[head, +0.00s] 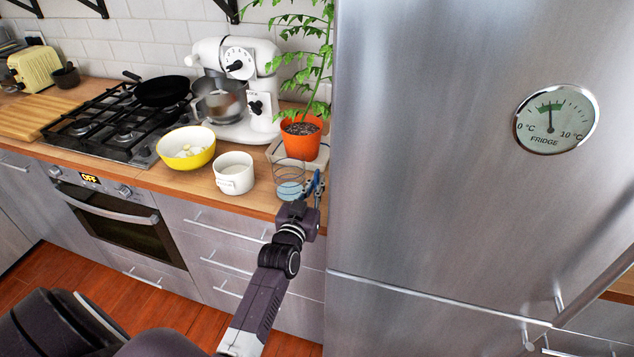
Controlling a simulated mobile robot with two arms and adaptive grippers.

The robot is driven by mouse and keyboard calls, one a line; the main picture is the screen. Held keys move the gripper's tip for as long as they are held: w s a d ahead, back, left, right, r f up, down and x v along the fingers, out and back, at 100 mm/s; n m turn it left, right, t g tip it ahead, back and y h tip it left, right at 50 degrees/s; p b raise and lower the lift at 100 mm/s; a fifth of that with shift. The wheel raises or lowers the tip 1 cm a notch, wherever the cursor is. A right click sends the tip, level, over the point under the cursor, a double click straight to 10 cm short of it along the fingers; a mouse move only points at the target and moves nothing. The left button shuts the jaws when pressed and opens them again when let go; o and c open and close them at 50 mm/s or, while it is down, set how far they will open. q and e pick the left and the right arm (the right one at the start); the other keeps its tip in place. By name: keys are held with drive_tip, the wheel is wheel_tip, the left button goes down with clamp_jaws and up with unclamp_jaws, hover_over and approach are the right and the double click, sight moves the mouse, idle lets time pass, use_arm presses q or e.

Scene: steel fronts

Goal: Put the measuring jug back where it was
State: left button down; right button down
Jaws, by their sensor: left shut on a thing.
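A clear measuring jug (289,175) with bluish contents stands at the right end of the wooden counter, near its front edge and beside the fridge. My left gripper (303,190) comes up from below and is shut on the jug; its fingers partly cover the jug's right side and lower part. I cannot tell whether the jug's base touches the counter. My right gripper is not in view.
A white pot (235,176) stands just left of the jug, and a yellow bowl (186,150) further left. Behind are an orange plant pot (301,137) on a pale scale-like base and a white stand mixer (240,90). The steel fridge (430,180) closes off the right.

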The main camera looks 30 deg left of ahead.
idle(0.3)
use_arm(q)
drive_tip(key=c, duration=2.1)
unclamp_jaws()
drive_tip(key=b+v, duration=0.1)
drive_tip(key=v, duration=1.1)
drive_tip(key=shift+s+b, duration=0.1)
drive_tip(key=shift+b, duration=0.3)
